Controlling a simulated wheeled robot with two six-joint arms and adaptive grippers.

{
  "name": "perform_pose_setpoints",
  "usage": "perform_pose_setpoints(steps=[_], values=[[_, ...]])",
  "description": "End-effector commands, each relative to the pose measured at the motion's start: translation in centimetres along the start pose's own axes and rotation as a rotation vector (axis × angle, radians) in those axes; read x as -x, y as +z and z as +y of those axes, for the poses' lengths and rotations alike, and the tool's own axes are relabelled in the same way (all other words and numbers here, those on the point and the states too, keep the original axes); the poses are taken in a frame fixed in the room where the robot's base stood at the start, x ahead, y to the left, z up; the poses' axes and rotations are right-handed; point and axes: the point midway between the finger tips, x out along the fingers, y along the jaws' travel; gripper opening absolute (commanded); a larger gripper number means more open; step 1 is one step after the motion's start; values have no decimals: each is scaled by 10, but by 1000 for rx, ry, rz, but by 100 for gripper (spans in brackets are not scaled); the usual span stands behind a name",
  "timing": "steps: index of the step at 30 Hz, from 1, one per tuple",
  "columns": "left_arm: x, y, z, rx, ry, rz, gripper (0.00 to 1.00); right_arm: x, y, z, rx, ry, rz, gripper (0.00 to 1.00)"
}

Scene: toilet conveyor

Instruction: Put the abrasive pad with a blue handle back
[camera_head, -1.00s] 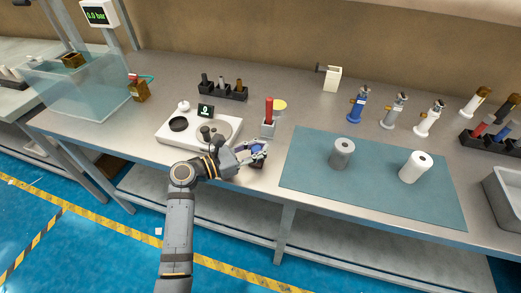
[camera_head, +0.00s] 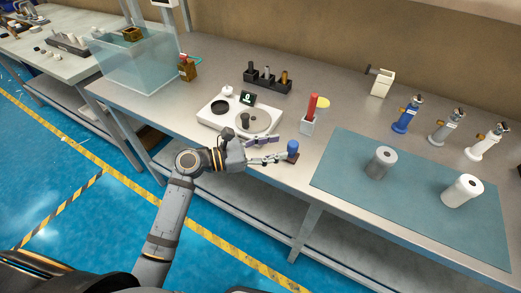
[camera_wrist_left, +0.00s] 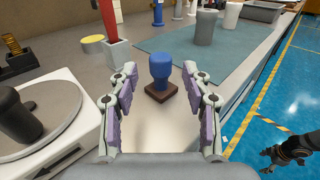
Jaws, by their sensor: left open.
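The abrasive pad with a blue handle (camera_head: 292,151) stands upright on the bench near its front edge. In the left wrist view its blue handle (camera_wrist_left: 160,68) rises from a square dark brown base. My left gripper (camera_head: 279,148) is open and empty just left of the pad, its fingers pointing at it. In the left wrist view the handle shows between and beyond the fingertips, apart from them. A dark gripper (camera_wrist_left: 290,151), apparently my right one, shows low at the right of that view, over the floor; its jaw state is unclear.
A white device with a round plate (camera_head: 251,119) stands left of the pad. A holder with a red-handled tool (camera_head: 310,114) stands just behind it. A teal mat (camera_head: 415,193) with two cylinders lies to the right. A black rack (camera_head: 268,82) stands farther back.

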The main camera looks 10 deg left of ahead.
Motion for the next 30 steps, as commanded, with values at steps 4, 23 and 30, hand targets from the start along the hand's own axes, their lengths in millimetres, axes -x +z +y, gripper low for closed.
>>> perform_pose_setpoints(steps=[4,23,30], values=[[27,-2,-1,-1,-2,6,49,-3,0,0,0,0,0,71],[49,0,0,1,-1,-1,49,-4,0,-2,-1,-2,0,71],[49,0,0,1,-1,0,49,-4,-1,-2,-1,-2,2,71]])
